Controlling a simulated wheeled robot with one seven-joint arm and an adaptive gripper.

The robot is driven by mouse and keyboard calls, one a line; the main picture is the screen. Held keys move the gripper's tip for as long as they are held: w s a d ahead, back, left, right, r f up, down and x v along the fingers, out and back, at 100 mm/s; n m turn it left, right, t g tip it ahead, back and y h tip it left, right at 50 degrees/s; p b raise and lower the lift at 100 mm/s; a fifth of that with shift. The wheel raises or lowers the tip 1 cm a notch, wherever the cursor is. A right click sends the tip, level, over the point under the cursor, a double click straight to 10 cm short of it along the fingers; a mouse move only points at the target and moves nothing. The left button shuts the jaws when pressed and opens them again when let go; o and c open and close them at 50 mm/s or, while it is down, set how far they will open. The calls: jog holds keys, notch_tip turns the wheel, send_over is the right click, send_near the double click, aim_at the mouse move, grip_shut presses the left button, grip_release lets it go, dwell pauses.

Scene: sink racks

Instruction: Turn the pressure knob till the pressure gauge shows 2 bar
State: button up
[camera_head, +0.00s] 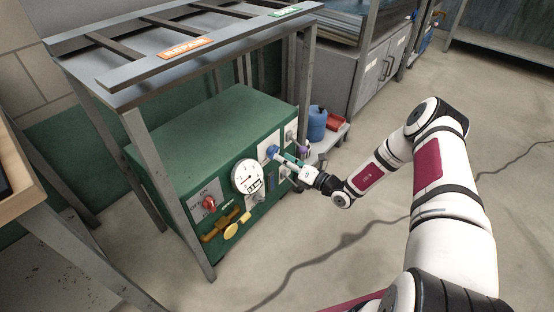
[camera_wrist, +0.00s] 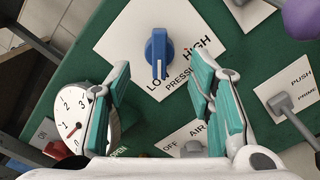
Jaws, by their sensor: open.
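The blue pressure knob (camera_head: 271,152) is on the front of the green machine. In the wrist view the knob (camera_wrist: 158,48) sits on a white plate lettered LO, HIGH and PRESSURE, its bar pointing down in the picture. My gripper (camera_head: 286,160) is open in front of it. In the wrist view its teal fingers (camera_wrist: 160,72) are spread either side of the knob, without visible contact. The white pressure gauge (camera_head: 247,177) is left of the knob. It also shows in the wrist view (camera_wrist: 76,112), partly covered by a finger; its red needle appears at the low end, below 1.
A red switch (camera_head: 209,203) and yellow handles (camera_head: 231,230) are on the green panel (camera_head: 190,165). A grey lever (camera_wrist: 283,104) marked PUSH PRIME is right of the knob. The grey rack (camera_head: 170,60) stands over the machine. Open floor lies in front.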

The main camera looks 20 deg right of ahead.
aim_at(273, 152)
jog(key=shift+b+x, duration=0.45)
jog(key=shift+x, duration=1.35)
jog(key=c, duration=1.1)
jog(key=shift+m, duration=0.4)
jog(key=m+p, duration=0.1)
jog(key=m, duration=0.4)
jog(key=m+p, duration=0.1)
jog(key=m, duration=0.5)
jog(key=shift+s+r, duration=0.1)
jog(key=shift+r, duration=0.1)
